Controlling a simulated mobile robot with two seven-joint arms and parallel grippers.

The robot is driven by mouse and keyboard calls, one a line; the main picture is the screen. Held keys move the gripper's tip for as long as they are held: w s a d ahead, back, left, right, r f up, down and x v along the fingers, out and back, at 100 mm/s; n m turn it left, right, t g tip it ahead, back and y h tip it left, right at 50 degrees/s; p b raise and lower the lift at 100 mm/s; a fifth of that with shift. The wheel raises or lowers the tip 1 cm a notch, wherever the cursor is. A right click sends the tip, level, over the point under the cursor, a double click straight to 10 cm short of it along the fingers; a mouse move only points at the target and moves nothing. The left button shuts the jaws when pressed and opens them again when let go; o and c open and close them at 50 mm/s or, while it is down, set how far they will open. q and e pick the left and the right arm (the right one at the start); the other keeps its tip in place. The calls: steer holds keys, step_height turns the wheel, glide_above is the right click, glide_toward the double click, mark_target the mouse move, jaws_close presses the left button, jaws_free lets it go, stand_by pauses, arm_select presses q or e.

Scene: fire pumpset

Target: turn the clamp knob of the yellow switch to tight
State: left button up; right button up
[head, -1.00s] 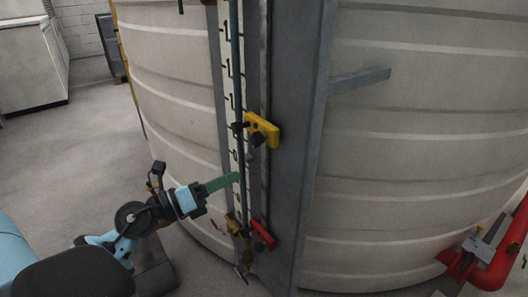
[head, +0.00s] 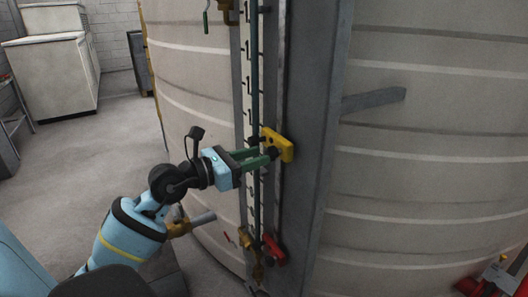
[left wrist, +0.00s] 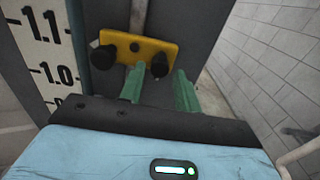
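The yellow switch (head: 284,147) is mounted on the grey post beside the level gauge. It also shows in the left wrist view (left wrist: 147,46) as a yellow plate with a black knob at each end. The left knob (left wrist: 103,57) is clear of my fingers. The right knob (left wrist: 160,66) lies between the tips of my left gripper's green fingers (left wrist: 159,78). My left gripper (head: 264,155) is open, one finger on each side of that knob. I cannot tell whether either finger touches it. My right gripper is not in view.
A white scale with black marks (left wrist: 41,42) and a thin vertical tube (head: 255,75) run beside the switch. A red switch (head: 273,249) sits lower on the post. The large ribbed tank (head: 430,120) stands behind. Open floor (head: 90,150) lies to the left.

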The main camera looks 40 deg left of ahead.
mark_target(274, 153)
arm_select(q)
steer(key=shift+x, duration=1.65)
jaws_close()
